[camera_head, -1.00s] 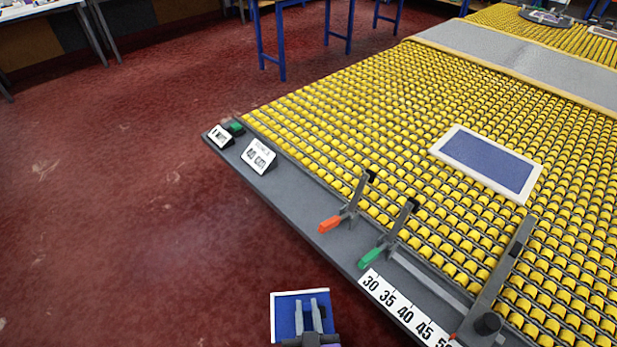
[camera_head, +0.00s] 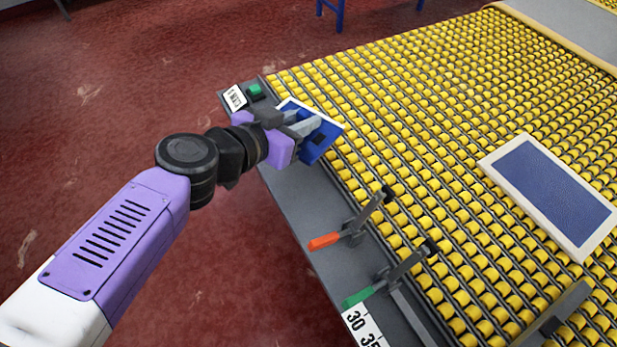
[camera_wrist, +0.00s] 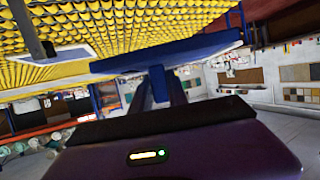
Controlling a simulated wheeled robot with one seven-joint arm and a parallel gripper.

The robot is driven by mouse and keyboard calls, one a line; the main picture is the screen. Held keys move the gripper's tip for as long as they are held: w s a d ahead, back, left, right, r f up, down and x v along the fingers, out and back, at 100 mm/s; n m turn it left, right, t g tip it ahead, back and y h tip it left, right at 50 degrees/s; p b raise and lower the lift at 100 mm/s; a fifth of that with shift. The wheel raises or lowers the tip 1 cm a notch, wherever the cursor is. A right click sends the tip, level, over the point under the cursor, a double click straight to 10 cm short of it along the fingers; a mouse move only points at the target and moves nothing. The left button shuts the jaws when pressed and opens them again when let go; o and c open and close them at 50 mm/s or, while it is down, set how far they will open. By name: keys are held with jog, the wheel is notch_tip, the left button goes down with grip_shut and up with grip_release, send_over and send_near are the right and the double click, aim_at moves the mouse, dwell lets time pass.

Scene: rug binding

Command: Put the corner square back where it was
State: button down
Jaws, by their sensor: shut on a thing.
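The corner square (camera_head: 325,142), a blue square piece with white edging, is held by my gripper (camera_head: 305,128). My gripper is shut on it and holds it tilted near the left corner of the roller table (camera_head: 285,192). I cannot tell whether it touches the table. In the wrist view the corner square (camera_wrist: 178,53) spans the jaws (camera_wrist: 158,88), seen nearly edge-on, with yellow rollers behind it. The jaws cover part of it.
A blue rug with a white border (camera_head: 555,190) lies on the yellow rollers. An orange-handled clamp (camera_head: 325,241) and a green-handled clamp (camera_head: 360,296) stand on the front edge, beside a number scale (camera_head: 362,330). A green button (camera_head: 254,91) and small sign (camera_head: 235,98) are at the corner.

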notch_tip(320, 180, down, 20)
jog(key=shift+r+b, duration=0.15)
jog(key=shift+b, duration=0.35)
jog(key=c, duration=1.3)
grip_release()
jog(key=v, duration=1.2)
